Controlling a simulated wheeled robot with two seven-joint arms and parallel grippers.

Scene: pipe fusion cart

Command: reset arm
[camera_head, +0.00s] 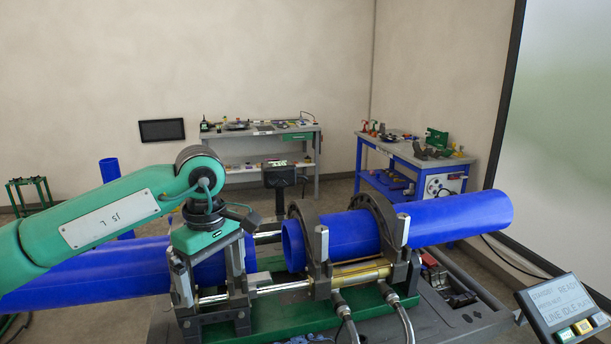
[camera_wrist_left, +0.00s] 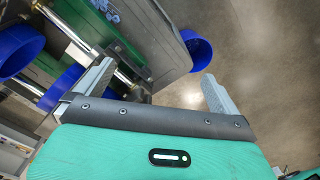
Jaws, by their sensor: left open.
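My left arm reaches in from the left of the head view, with its green-and-black wrist above the pipe fusion machine. My left gripper (camera_head: 212,272) points down in front of the end part of the left blue pipe (camera_head: 100,268). In the left wrist view the gripper (camera_wrist_left: 159,74) is open, its two grey fingers wide apart with nothing held between them. The left finger overlaps machine parts in the picture; whether it touches them I cannot tell. My right gripper is in neither view.
The right blue pipe (camera_head: 455,217) sits in dark ring clamps (camera_head: 312,248), with a gap to the left pipe. A control panel (camera_head: 562,312) stands at the lower right. A grey workbench (camera_head: 262,132) and a blue one (camera_head: 415,158) stand behind.

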